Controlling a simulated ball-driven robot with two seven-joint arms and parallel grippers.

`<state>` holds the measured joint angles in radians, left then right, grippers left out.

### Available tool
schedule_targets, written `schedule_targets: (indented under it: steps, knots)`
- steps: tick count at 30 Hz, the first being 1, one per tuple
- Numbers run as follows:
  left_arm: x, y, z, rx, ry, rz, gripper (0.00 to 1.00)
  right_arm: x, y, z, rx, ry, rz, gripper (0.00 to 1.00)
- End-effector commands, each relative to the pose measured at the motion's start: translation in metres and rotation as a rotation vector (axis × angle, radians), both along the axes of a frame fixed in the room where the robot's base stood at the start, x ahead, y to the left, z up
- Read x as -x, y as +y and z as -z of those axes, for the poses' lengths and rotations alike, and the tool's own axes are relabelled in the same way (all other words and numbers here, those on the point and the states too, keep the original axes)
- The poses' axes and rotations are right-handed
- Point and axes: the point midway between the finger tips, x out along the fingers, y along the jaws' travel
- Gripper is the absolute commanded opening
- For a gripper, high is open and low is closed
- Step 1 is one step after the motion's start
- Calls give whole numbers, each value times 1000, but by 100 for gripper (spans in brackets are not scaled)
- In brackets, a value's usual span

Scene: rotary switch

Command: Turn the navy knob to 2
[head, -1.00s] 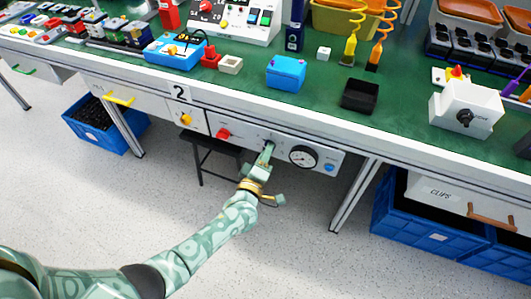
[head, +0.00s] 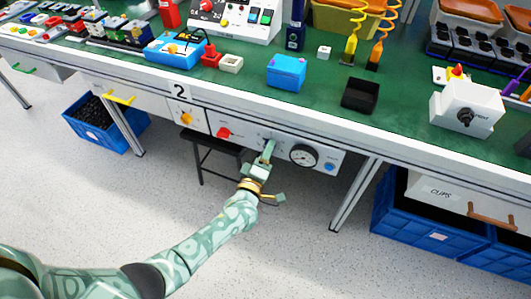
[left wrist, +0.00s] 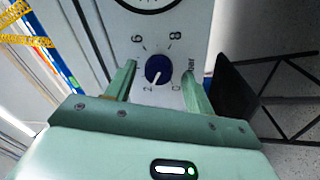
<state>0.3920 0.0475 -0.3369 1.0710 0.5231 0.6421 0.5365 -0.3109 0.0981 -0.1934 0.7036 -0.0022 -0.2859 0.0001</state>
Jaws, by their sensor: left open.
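The navy knob (left wrist: 158,69) sits on a pale panel in the left wrist view, inside a printed scale with 2, 6, 8 and "bar" legible. A pale mark on the knob points down and left, roughly toward the 2. My left gripper (left wrist: 161,72) is open, with one finger on each side of the knob. Gaps show between knob and fingers in this view; contact deeper in cannot be told. In the head view my left gripper (head: 268,152) reaches the panel under the table edge and covers the knob. My right gripper is out of view.
The panel (head: 235,125) also carries a red knob (head: 223,133), a round gauge (head: 304,156) and a blue button (head: 330,167). A black stool (head: 208,145) stands below, left of my gripper. Blue crates (head: 400,228) stand at right. The floor in front is clear.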

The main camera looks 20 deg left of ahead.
Motion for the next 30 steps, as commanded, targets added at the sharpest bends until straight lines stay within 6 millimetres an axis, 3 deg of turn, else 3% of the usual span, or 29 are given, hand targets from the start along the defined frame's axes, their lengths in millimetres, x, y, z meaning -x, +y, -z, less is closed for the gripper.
schedule_targets:
  steps: [4,7,12,21,30]
  knots:
    - [6,0,-1,-1,-1,0,53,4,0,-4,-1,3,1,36]
    - [22,0,-2,-1,-2,1,53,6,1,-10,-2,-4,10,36]
    - [66,0,0,-1,-1,1,53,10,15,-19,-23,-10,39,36]
    - [139,-1,7,-1,0,1,53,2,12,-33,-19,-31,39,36]
    - [163,-1,11,0,0,0,53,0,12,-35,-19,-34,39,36]
